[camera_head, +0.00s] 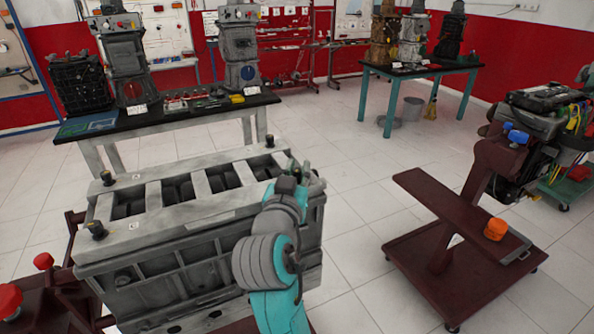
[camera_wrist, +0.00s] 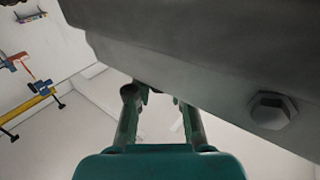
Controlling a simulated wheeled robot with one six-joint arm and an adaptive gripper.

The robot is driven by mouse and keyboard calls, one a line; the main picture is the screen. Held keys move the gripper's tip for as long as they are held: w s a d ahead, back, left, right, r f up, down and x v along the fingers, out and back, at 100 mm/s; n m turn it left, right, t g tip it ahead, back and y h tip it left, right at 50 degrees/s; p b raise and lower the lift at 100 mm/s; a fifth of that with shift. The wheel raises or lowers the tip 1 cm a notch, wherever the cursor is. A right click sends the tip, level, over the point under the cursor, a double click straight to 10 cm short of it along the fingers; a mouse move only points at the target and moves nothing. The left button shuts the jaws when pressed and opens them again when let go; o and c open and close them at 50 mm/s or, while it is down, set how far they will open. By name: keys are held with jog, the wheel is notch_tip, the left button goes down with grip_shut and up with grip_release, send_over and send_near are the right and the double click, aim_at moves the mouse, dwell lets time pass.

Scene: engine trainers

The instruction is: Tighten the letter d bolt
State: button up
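A grey engine block (camera_head: 175,210) stands in the lower left of the head view, with open rectangular bays on top. Dark bolts stand on its top at the back left (camera_head: 107,178), front left (camera_head: 96,231) and back right (camera_head: 270,142). Small white labels lie beside the two left bolts; their letters are too small to read, so I cannot tell which bolt is d. My gripper (camera_head: 302,178) is at the block's right end, partly hidden by my wrist. In the wrist view my gripper (camera_wrist: 156,97) has its fingers apart. A grey hex bolt (camera_wrist: 270,110) shows on a grey body to their right.
A dark red stand (camera_head: 440,250) with an orange part (camera_head: 495,229) is at the right. A black-topped bench (camera_head: 165,115) with engine parts stands behind the block. Another table (camera_head: 420,68) is at the back. Tiled floor is free between block and stand.

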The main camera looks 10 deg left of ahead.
jog(key=shift+o, duration=1.3)
jog(key=shift+s, duration=0.1)
jog(key=s, duration=1.1)
jog(key=shift+s+a, duration=0.25)
jog(key=shift+s, duration=0.15)
